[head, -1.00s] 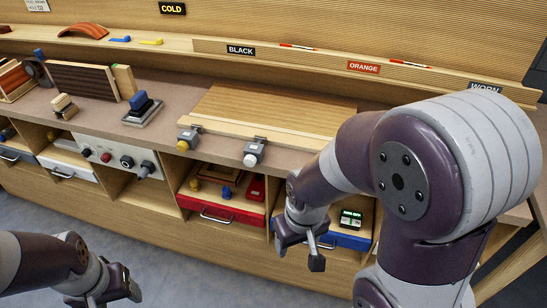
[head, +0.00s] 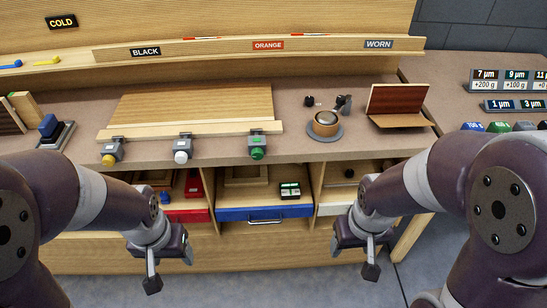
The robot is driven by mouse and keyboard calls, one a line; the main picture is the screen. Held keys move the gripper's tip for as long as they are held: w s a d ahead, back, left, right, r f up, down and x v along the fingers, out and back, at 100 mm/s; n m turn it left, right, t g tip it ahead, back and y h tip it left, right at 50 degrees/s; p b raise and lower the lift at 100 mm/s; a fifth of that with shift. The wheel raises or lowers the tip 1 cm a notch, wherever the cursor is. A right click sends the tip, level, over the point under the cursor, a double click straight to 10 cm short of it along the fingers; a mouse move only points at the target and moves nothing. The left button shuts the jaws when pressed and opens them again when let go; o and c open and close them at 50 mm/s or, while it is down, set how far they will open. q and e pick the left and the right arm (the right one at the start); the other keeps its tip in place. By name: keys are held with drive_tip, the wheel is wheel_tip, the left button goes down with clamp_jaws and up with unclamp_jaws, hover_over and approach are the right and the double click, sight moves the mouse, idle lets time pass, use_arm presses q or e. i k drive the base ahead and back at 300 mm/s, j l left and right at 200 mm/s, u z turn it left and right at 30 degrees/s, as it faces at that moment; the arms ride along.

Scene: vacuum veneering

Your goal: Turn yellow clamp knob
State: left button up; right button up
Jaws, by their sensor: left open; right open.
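The yellow clamp knob (head: 108,160) is on the leftmost of three clamps along the front edge of the bench. A white clamp knob (head: 181,156) is in the middle and a green clamp knob (head: 257,153) is on the right. The clamps sit at a light wooden strip on a wood panel (head: 195,103). My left gripper (head: 170,270) is open and empty, below the bench top, to the right of and lower than the yellow knob. My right gripper (head: 368,255) is open and empty in front of the lower shelves, far right of the knobs.
A blue-handled tool (head: 50,130) is at left. Below are open shelves and a blue drawer (head: 265,214). The floor before the bench is clear.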

sight(108, 161)
drive_tip(key=i+j+u, duration=0.1)
drive_tip(key=u, duration=0.25)
drive_tip(key=i+u, duration=0.15)
drive_tip(key=u, duration=0.15)
drive_tip(key=j, duration=0.05)
